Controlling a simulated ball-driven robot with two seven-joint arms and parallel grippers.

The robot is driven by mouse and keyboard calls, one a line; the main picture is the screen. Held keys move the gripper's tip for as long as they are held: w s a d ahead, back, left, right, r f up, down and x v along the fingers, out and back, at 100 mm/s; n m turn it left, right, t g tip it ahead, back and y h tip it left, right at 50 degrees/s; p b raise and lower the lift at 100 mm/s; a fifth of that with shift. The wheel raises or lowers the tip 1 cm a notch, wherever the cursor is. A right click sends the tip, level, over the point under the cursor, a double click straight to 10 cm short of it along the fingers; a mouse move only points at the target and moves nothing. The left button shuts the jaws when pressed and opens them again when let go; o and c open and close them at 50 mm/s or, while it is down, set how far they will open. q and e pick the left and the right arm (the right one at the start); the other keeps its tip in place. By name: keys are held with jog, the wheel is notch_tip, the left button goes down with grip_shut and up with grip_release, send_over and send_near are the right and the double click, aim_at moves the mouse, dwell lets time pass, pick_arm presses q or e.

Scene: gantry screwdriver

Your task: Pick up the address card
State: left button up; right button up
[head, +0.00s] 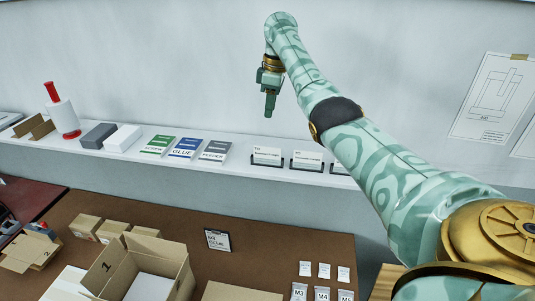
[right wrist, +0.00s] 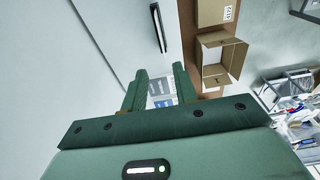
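Small white address cards stand in dark holders along the wall shelf in the head view: one card (head: 267,155) left, another card (head: 307,160) in the middle, and a third (head: 340,169) partly hidden behind my right arm. My right gripper (head: 270,104) hangs pointing down in front of the wall, above the left card and apart from it. In the right wrist view its two fingers (right wrist: 160,88) are spread with nothing held between them; printed blue and grey packs show beyond the gap. My left gripper is in neither view.
Green, blue and grey packs (head: 185,148) lie on the shelf left of the cards. Below, the brown table holds an open cardboard box (head: 140,268), small boxes (head: 115,230), a clipboard (head: 217,240) and labelled bags (head: 322,293). A drawing (head: 490,100) hangs on the wall.

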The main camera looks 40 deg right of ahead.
jog(key=b, duration=0.1)
send_over(267, 149)
notch_tip(267, 149, down, 9)
notch_tip(267, 149, down, 5)
jog(key=shift+d+b, duration=0.1)
jog(key=shift+b, duration=0.4)
jog(key=shift+d+f, duration=0.1)
jog(key=shift+f, duration=0.15)
jog(key=shift+w, duration=0.1)
jog(key=shift+r, duration=0.1)
jog(key=shift+f+p, duration=0.25)
jog(key=shift+p, duration=0.25)
grip_shut()
